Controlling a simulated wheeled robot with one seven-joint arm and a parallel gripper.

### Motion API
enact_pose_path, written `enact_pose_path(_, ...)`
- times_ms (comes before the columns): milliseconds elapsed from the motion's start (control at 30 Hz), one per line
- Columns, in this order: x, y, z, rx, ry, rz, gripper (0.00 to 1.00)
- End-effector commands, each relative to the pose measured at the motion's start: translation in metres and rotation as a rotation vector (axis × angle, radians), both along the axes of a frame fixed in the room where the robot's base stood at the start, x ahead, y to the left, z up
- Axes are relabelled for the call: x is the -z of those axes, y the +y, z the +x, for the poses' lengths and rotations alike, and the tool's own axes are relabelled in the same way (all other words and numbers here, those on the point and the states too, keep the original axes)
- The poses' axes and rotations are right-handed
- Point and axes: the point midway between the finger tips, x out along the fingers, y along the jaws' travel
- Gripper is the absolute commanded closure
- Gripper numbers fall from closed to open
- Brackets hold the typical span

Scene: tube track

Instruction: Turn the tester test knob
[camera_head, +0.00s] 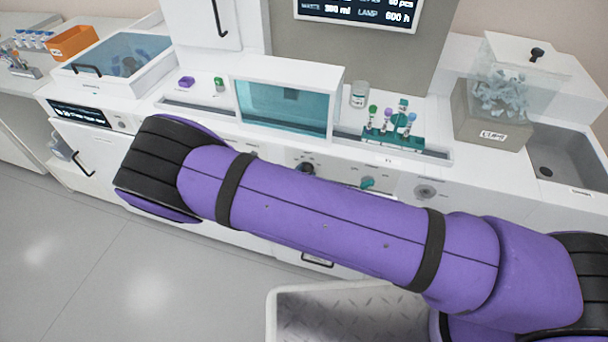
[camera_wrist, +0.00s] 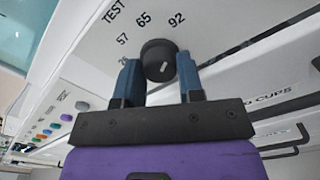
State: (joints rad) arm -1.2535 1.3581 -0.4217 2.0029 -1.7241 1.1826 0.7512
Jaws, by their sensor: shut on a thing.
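The black round test knob (camera_wrist: 158,60) is on the white front panel of the tester, with "TEST" and numbers such as 57, 65 and 92 printed around it. My gripper (camera_wrist: 159,75) is shut on the knob, with one blue finger on each side of it in the wrist view. In the head view a black knob (camera_head: 306,169) shows on the front panel, just above my purple arm. My gripper is hidden in the head view.
A teal-windowed box (camera_head: 285,105) stands on the counter above the panel. A teal tube rack (camera_head: 395,132) with coloured-cap tubes is to its right. A teal knob (camera_head: 368,183) is close to my arm. A drawer labelled "CUPS" (camera_wrist: 275,100) lies below the test knob.

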Motion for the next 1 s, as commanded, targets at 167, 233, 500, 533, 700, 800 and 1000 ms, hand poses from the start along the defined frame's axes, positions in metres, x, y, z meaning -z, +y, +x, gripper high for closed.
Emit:
enact_pose_path(167, 0.0003, 0.0003, 0.0003, 0.0, -0.008, 0.026, 0.89)
enact_pose_path(233, 0.0003, 0.0003, 0.0002, 0.0, -0.009, 0.028, 0.89)
enact_pose_path(500, 0.0003, 0.0003, 0.0002, 0.0, -0.01, 0.03, 0.89)
enact_pose_path(533, 0.0003, 0.0003, 0.0002, 0.0, -0.01, 0.03, 0.89)
enact_pose_path(700, 0.0002, 0.0002, 0.0002, 0.0, -0.01, 0.029, 0.4)
enact_pose_path(800, 0.0001, 0.0002, 0.0001, 0.0, -0.01, 0.029, 0.4)
enact_pose_path(1000, 0.0002, 0.0009, -0.0018, 0.0, -0.01, 0.029, 0.4)
